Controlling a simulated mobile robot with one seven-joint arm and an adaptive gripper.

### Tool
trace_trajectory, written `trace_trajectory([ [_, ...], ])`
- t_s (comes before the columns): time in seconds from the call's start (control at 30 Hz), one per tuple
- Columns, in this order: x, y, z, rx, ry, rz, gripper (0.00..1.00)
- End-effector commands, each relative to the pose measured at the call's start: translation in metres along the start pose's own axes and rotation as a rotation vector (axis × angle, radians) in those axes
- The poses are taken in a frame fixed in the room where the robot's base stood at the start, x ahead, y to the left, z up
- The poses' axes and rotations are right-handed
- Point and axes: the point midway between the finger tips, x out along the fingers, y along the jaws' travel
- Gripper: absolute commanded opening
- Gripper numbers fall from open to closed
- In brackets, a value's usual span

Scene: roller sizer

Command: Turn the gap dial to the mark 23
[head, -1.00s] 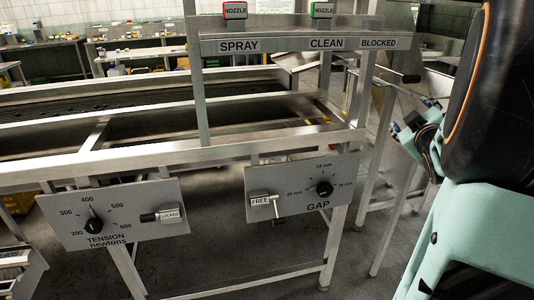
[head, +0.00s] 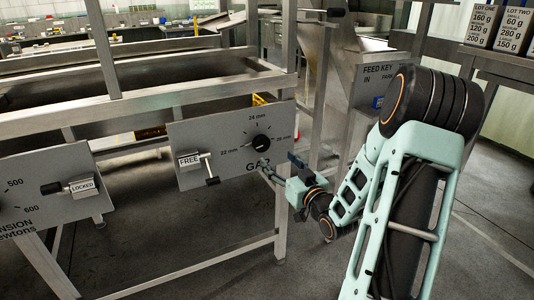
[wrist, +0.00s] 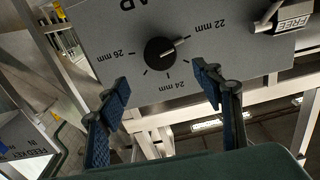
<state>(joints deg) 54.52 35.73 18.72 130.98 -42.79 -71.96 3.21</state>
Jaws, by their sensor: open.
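The gap dial (head: 261,142) is a round black knob on a grey panel (head: 225,128), with ticks labelled 22, 24 and 26 mm. In the upside-down wrist view, the dial (wrist: 160,54) has a light pointer line toward the 22 mm side. My gripper (wrist: 160,78) is open, its blue-padded fingers apart on either side of the dial's line and short of it. In the head view my gripper (head: 268,170) is just below and right of the dial. No contact shows.
A lever (head: 212,181) with a FREE plate (head: 189,161) sits left of the dial on the same panel. The tension panel (head: 50,195) with a LOCKED lever is farther left. A feed key cabinet (head: 375,75) and frame posts stand to the right.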

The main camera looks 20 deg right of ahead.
Motion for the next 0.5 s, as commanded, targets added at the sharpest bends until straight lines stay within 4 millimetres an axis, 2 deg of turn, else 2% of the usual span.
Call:
trace_trajectory([
  [0.17,0.024,-0.002,0.0,0.0,0.002,-0.004,0.6],
  [0.5,0.086,-0.001,0.001,-0.001,0.001,-0.002,0.6],
])
